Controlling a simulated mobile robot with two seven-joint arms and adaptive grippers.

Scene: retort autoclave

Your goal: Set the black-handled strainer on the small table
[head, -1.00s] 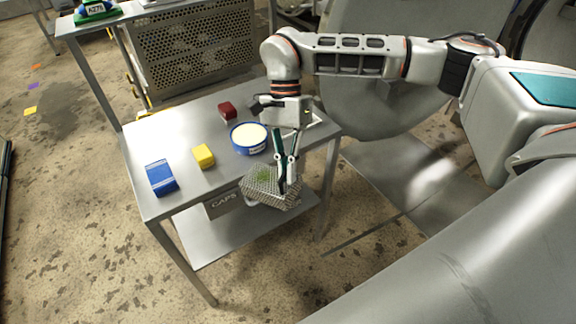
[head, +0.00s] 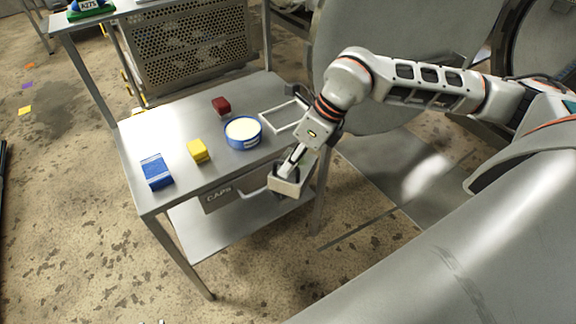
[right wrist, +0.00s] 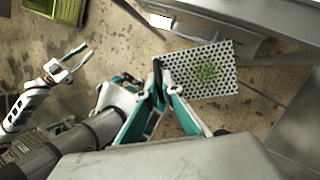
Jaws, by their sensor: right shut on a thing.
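My right gripper (head: 290,164) hangs in front of the steel table's (head: 185,128) right front edge, fingers pointing down. In the right wrist view it (right wrist: 158,88) is shut on the strainer's dark handle (right wrist: 157,72). The strainer's perforated metal body (right wrist: 218,82) carries green bits and extends beyond the fingertips. In the head view the strainer (head: 286,188) shows as a pale side below the fingers, partly hidden, apart from the tabletop. My left gripper (right wrist: 76,62) shows only in the right wrist view, with its fingers apart and empty.
A CAPS drawer (head: 222,196) is below.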

